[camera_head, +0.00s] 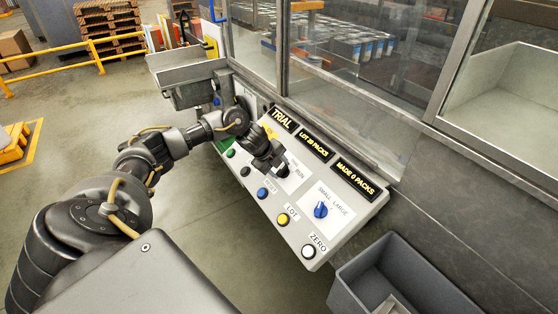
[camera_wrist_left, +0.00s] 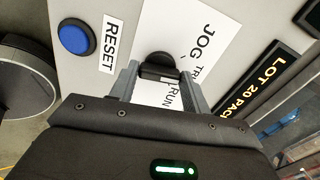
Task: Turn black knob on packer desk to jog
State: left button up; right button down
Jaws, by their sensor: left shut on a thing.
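The packer desk (camera_head: 322,236) is a sloped light-grey panel with buttons, knobs and black displays. The black knob (camera_wrist_left: 158,66) sits on a white label plate in the left wrist view, with JOG printed above right of it and RUN below right. My left gripper (camera_wrist_left: 160,82) reaches down to the panel, its two fingers on either side of the black knob and shut on it. In the head view the left gripper (camera_head: 277,165) covers the knob and part of its label. The knob's pointer is hidden, so I cannot tell its exact setting. My right gripper is not in view.
A blue knob (camera_head: 320,209) marked SMALL LARGE is nearby. A blue RESET button (camera_wrist_left: 75,38), a yellow LOT button (camera_head: 282,219) and a white ZERO button (camera_head: 309,251) line the front edge. A grey bin (camera_head: 400,262) stands at lower right. Glass panels rise behind.

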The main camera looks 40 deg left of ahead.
pick_arm(q)
jog(key=n+p, duration=0.5)
jog(key=shift+r, duration=0.25)
jog(key=shift+f+n+p, duration=0.2)
jog(key=shift+n+p, duration=1.05)
jog(key=shift+n, duration=0.05)
jog(key=shift+o, duration=0.2)
jog(key=o, duration=1)
jog(key=shift+c, duration=0.2)
jog(key=b+v, duration=0.1)
jog(key=v, duration=0.9)
jog(key=shift+s+r, duration=0.25)
jog(key=shift+r, duration=0.05)
jog(key=shift+f, duration=0.1)
